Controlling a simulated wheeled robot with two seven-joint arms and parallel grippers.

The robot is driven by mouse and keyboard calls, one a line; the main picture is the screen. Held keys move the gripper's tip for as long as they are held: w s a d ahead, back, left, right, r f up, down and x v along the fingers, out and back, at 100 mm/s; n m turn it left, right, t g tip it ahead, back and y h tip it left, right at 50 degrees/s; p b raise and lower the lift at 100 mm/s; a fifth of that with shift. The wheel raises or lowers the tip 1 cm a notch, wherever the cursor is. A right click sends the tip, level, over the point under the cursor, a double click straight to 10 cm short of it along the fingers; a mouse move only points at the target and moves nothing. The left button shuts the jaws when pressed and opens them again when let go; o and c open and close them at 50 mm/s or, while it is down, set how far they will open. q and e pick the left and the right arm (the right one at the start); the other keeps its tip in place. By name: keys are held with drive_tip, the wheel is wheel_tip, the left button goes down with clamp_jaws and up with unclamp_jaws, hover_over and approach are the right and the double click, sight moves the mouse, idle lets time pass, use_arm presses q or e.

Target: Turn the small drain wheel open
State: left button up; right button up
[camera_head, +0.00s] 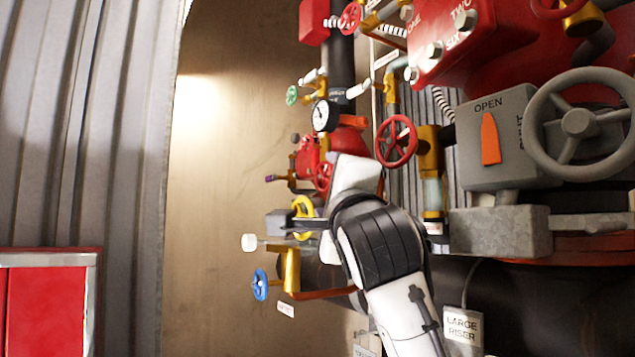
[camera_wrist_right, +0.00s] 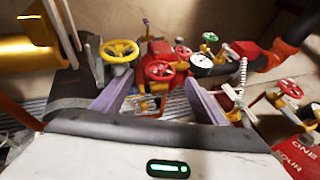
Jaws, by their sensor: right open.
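Several small handwheels sit on the riser pipework; I cannot read which one is marked as the drain. A blue wheel (camera_head: 260,284) is on a brass valve (camera_head: 291,270) at lower left in the head view. A yellow wheel (camera_head: 303,215) is just above it, and in the right wrist view it (camera_wrist_right: 119,50) lies beyond the left-hand finger. A small red wheel (camera_wrist_right: 160,70) shows between and beyond the fingers. My right gripper (camera_wrist_right: 158,92) is open, with nothing seen between its fingers. In the head view my wrist partly hides the gripper. My left gripper is out of view.
A grey box (camera_head: 495,140) marked OPEN with a large grey wheel (camera_head: 575,122) stands at right. A red wheel (camera_head: 396,141) and a gauge (camera_head: 324,115) are above my right wrist. A red cabinet (camera_head: 45,310) is at lower left. The wall side at left is clear.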

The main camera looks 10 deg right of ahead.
sight(322, 177)
drive_tip(key=p+x, duration=0.1)
drive_tip(key=x, duration=0.1)
drive_tip(key=p+x, duration=0.1)
drive_tip(key=x, duration=0.1)
drive_tip(key=shift+s+r, duration=0.1)
drive_tip(key=shift+r, duration=0.3)
drive_tip(key=p+x, duration=0.1)
drive_tip(key=x, duration=0.3)
drive_tip(key=shift+f, duration=0.15)
drive_tip(key=shift+w+p, duration=0.4)
drive_tip(key=shift+w, duration=0.3)
drive_tip(key=c, duration=1)
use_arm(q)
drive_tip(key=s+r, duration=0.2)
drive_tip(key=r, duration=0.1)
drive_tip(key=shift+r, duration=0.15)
use_arm(e)
drive_tip(key=shift+c, duration=0.2)
